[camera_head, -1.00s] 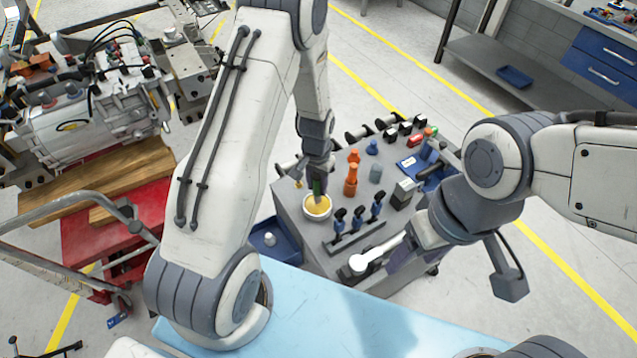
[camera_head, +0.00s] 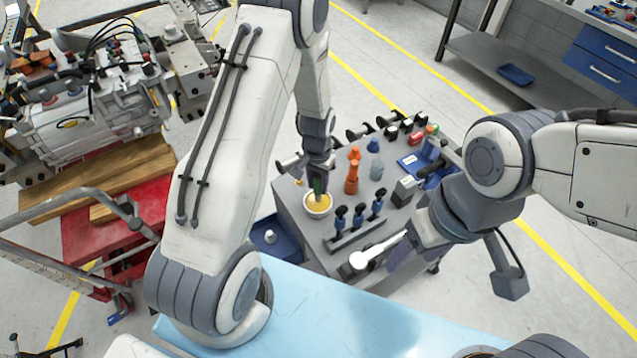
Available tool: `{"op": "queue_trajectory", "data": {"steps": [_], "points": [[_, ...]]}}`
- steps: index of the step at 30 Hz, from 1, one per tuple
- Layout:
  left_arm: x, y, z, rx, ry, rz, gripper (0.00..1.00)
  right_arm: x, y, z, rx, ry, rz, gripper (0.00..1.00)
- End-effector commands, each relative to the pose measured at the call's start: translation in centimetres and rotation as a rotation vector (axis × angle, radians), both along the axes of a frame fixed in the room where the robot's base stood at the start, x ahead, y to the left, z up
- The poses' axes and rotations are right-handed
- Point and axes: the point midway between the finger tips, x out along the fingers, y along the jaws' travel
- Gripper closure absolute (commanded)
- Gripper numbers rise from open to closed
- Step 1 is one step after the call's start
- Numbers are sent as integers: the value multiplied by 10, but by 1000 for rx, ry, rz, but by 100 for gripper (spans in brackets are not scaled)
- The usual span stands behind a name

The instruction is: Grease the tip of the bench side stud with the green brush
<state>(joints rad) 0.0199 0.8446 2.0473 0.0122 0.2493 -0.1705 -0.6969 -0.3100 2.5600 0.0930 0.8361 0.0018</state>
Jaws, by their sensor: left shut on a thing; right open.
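The green brush (camera_head: 317,186) is upright in my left gripper (camera_head: 318,172), at the middle of the camera_head view. My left gripper is shut on it. The brush's lower end is in a white bowl of yellow grease (camera_head: 318,206) on the grey bench, so its bristles are hidden. Several dark studs stick out along the bench's far edge, one of them a side stud (camera_head: 352,135); I cannot tell which is the task's stud. My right gripper (camera_head: 400,252) is open over the bench's front right, beside a white-headed tool (camera_head: 358,260); its fingers are partly hidden.
The grey bench (camera_head: 300,222) carries a row of blue-and-black knobs (camera_head: 358,219), orange bottles (camera_head: 352,178) and a blue tray (camera_head: 412,164). A blue bin (camera_head: 272,240) hangs at its left side. A red cart with an engine (camera_head: 90,125) stands at the left.

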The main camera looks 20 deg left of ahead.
Motion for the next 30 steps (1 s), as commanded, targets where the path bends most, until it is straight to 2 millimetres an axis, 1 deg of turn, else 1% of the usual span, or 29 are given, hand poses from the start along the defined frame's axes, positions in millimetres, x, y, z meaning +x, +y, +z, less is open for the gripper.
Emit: {"op": "queue_trajectory", "data": {"steps": [17,30], "points": [[0,0,-8,0,0,-1,100,0,0,-6,0,0,0,35],[0,0,-8,0,0,0,100,0,0,-6,0,0,0,35]]}}
